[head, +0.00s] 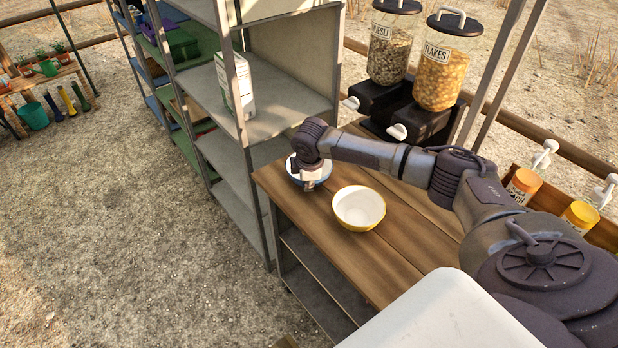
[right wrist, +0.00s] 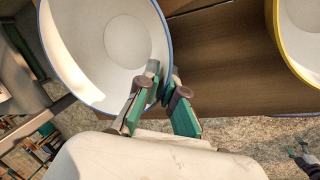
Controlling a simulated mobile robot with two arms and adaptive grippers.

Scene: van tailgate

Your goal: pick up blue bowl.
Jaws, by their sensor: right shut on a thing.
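The blue bowl (head: 296,174), white inside with a blue rim, is at the far left end of the wooden table, partly hidden under my right gripper (head: 311,183). In the right wrist view the bowl (right wrist: 105,45) fills the upper left. There my right gripper (right wrist: 160,92) is shut on its near rim, one finger inside and one outside. I cannot tell whether the bowl touches the table.
A yellow bowl (head: 358,208), white inside, stands close to the right on the table (head: 400,245). Muesli (head: 391,45) and flakes (head: 444,65) dispensers stand behind. A grey shelf (head: 270,125) with a carton (head: 234,85) borders the table's left end.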

